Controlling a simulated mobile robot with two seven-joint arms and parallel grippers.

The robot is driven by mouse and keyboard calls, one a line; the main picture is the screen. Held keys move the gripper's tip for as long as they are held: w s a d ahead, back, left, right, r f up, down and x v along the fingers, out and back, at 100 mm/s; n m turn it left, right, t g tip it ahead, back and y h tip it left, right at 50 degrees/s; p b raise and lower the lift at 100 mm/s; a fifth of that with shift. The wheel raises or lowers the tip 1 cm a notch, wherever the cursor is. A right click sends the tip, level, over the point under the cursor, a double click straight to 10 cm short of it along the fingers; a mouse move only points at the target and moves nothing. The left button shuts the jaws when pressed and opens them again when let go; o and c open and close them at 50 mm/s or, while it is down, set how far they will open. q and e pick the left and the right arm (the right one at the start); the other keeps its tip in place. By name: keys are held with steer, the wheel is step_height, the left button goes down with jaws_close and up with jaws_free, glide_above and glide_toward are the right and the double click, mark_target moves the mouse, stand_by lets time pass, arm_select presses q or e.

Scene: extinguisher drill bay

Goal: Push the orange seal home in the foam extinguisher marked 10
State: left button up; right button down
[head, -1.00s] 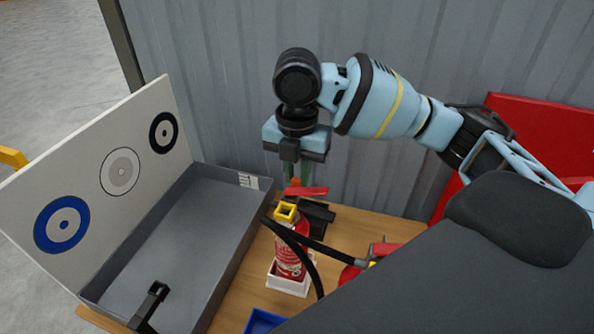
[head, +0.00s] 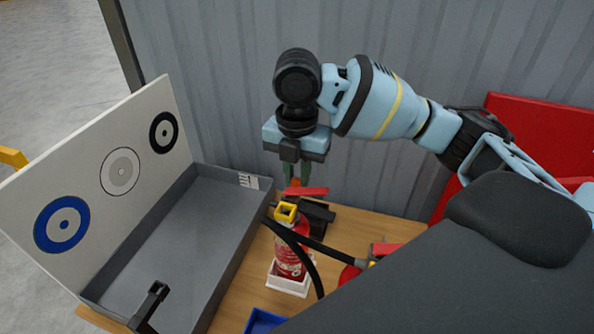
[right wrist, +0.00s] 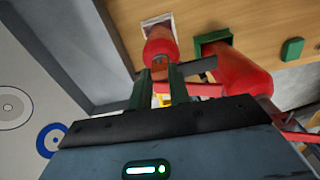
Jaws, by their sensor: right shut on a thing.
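The foam extinguisher (head: 289,262) is a red cylinder with a pale label and stands upright in a white square base. A yellow square ring (head: 286,210) and a red lever (head: 306,191) show at its top. My right gripper (head: 297,180) points down over its head, its green fingers shut on a small orange piece that looks like the orange seal (head: 295,184). In the right wrist view the right gripper (right wrist: 160,82) has its fingers close by the red body (right wrist: 160,47). Whether the seal is seated is hidden, and the mark 10 cannot be read.
A grey tray (head: 172,262) with a target board (head: 95,170) stands at the left. A second red extinguisher (right wrist: 240,72) stands close by at the right. Black hoses (head: 312,265) cross beside the foam extinguisher. A corrugated wall (head: 220,90) is behind the wooden bench (head: 385,228).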

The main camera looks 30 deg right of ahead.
steer(key=c, duration=1.2)
jaws_free()
steer(key=shift+c, duration=0.2)
steer(key=shift+r, duration=0.1)
steer(key=shift+r, duration=3.8)
